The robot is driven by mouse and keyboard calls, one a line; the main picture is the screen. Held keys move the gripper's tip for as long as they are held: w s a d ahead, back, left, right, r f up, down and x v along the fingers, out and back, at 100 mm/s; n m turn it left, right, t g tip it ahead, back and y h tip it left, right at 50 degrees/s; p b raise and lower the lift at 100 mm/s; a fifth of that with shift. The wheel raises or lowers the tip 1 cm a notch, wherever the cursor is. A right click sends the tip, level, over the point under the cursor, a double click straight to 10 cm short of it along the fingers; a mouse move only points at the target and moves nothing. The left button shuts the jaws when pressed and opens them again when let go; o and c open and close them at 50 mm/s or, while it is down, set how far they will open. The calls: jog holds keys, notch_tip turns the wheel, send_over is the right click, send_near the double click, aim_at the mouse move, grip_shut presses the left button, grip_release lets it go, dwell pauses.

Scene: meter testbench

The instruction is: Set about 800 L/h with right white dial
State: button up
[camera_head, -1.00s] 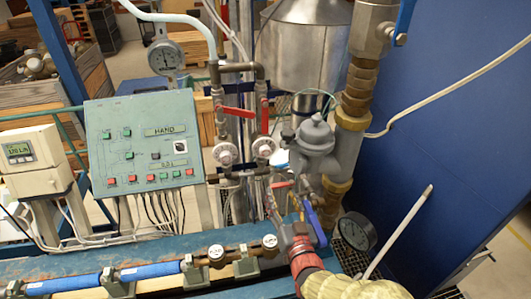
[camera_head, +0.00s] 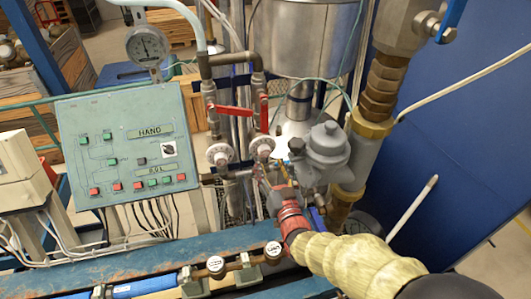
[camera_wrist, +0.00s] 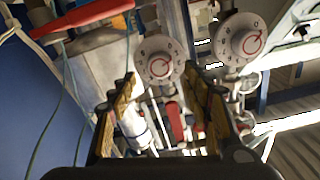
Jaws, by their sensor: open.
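Two white dials sit side by side on the vertical pipes: the right white dial (camera_head: 261,148) and the left one (camera_head: 219,154). My gripper (camera_head: 272,186) is just below and in front of the right dial, its fingers partly hard to make out there. The wrist view appears turned over, so the right dial (camera_wrist: 159,60) seems to be the nearer, left-hand one, and the other dial (camera_wrist: 241,40) is to its right. My gripper (camera_wrist: 160,80) is open, with yellowish finger pads apart and the right dial beyond the gap. I see no contact. Each dial face has a red mark.
A green control panel (camera_head: 125,142) stands left of the dials. Red valve levers (camera_head: 234,110) are above them. A grey meter body (camera_head: 325,155) and brass-fitted pipe (camera_head: 378,95) stand close on the right, before a blue wall (camera_head: 450,150). A white meter box (camera_head: 20,175) is cut off at left.

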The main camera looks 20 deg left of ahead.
aim_at(266, 154)
jog(key=shift+x, duration=2.75)
jog(key=shift+f, duration=0.1)
jog(key=shift+c, duration=1.2)
jog(key=c, duration=0.9)
